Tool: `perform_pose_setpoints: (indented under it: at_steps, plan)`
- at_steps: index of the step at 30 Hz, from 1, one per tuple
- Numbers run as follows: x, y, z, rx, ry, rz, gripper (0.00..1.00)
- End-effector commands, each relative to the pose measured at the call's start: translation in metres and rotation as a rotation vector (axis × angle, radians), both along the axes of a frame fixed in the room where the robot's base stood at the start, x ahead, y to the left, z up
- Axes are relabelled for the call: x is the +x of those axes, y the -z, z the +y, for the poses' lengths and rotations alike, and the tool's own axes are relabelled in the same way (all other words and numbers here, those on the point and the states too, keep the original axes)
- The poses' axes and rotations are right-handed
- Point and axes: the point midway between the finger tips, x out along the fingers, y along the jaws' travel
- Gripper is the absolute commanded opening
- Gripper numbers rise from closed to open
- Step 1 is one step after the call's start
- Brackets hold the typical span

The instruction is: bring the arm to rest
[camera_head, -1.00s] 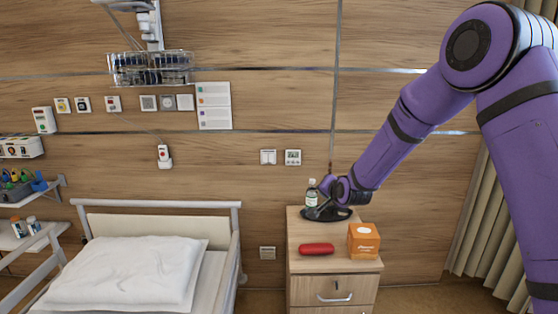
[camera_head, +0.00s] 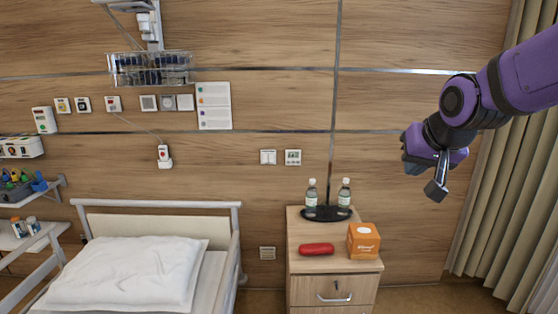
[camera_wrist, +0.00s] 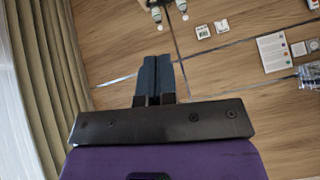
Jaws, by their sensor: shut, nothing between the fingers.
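My purple arm reaches in from the right in the head view. My gripper (camera_head: 437,192) hangs in the air to the right of and above the bedside cabinet (camera_head: 306,291), clear of everything. In the wrist view my gripper (camera_wrist: 158,60) shows its two dark fingers pressed together with nothing between them.
Two bottles (camera_head: 311,197) (camera_head: 344,196) stand on a dark tray (camera_head: 328,217) on the cabinet. A red case (camera_head: 316,249) and an orange box (camera_head: 363,240) are in front. A bed with a white pillow (camera_head: 128,273) is left. A curtain (camera_head: 500,180) hangs at right.

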Motion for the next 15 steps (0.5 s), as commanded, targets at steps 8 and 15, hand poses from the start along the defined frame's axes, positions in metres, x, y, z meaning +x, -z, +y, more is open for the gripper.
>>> perform_pose_setpoints:
  at_steps: [8,15]
  plan:
    - [-0.103,-0.014,-0.023,-0.080,-0.052,0.096,0.00]
    - [-0.179,-0.009,-0.036,-0.123,-0.100,0.179,0.00]
